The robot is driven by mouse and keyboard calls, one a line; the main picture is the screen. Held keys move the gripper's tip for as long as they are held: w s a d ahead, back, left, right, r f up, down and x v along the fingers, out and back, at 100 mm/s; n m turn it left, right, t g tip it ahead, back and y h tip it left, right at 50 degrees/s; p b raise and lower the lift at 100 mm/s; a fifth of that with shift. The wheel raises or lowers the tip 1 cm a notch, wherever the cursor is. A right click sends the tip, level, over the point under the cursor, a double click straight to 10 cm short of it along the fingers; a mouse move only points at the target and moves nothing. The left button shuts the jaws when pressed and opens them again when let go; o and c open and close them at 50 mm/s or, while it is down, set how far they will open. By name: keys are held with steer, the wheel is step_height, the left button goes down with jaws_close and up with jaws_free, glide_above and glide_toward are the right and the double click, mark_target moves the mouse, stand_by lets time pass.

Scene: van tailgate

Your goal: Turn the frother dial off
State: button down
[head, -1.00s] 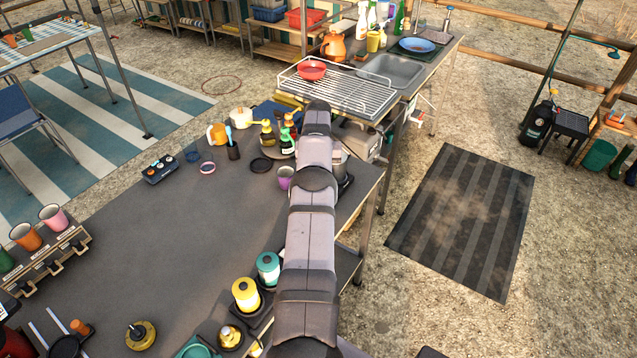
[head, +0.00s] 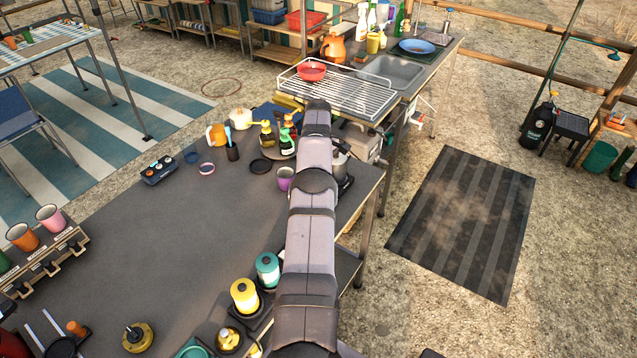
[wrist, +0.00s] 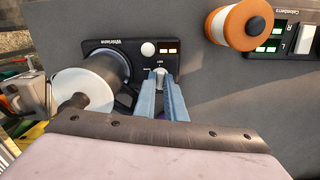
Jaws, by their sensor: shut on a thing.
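In the head view my arm hides the gripper and dial; a metal jug (head: 341,166) shows just right of the arm.
An orange and white cylinder (wrist: 238,26) and a panel with green lights (wrist: 290,38) lie to the right in the wrist view. In the head view, bottles (head: 267,136) and a purple cup (head: 285,177) stand left of my arm. The middle of the dark table (head: 170,235) is clear.

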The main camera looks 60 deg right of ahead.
steer(key=shift+n, duration=1)
steer(key=c, duration=1.8)
jaws_free()
steer(key=shift+r, duration=0.1)
steer(key=shift+r, duration=0.55)
steer(key=shift+r+p, duration=1.3)
steer(key=shift+r, duration=1.8)
